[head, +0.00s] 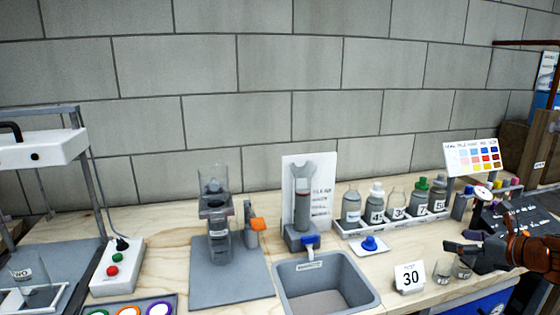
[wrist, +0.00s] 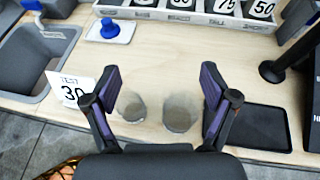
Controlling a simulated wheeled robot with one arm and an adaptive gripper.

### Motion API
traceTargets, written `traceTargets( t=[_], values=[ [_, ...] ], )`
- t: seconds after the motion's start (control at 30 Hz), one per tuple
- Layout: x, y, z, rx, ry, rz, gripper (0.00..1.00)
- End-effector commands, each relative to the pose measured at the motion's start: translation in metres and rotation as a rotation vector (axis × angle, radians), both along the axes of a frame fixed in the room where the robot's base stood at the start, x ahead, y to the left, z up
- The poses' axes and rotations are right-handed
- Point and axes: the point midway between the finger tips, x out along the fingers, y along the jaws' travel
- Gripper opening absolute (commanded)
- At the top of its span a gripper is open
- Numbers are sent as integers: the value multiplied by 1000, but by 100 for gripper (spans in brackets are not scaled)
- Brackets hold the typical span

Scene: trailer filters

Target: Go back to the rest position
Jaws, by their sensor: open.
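My gripper (head: 464,248) is at the right side of the bench in the head view, reaching in from the right edge. In the wrist view my gripper (wrist: 160,92) is open, its two dark fingers spread apart with nothing held between them. Two small glass beakers with grey contents, one left (wrist: 132,107) and one right (wrist: 180,113), stand on the bench and show between the fingers. In the head view they stand below and beside the gripper, partly covered by it.
A card reading 30 (head: 410,277) stands left of the beakers. A grey sink (head: 374,297) lies further left. A white rack (head: 350,231) of several bottles and a blue stopper on a white tile (head: 371,245) are behind. A dark tray (wrist: 262,127) lies right. The wood between is clear.

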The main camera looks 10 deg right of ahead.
Motion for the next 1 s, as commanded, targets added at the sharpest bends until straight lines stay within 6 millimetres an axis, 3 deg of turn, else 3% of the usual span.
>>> traceTargets(
  t=[0.37,0.57,0.67,0.77,0.9,1.0],
  values=[
    [10,80,4,-160,3,232,85],
    [7,142,5,-299,-4,423,85],
    [-2,185,2,-398,-9,568,85],
    [-21,241,-5,-536,-25,775,85],
    [-69,312,-23,-744,-57,1113,85],
    [-111,347,-39,-883,-85,1354,85]
  ],
)
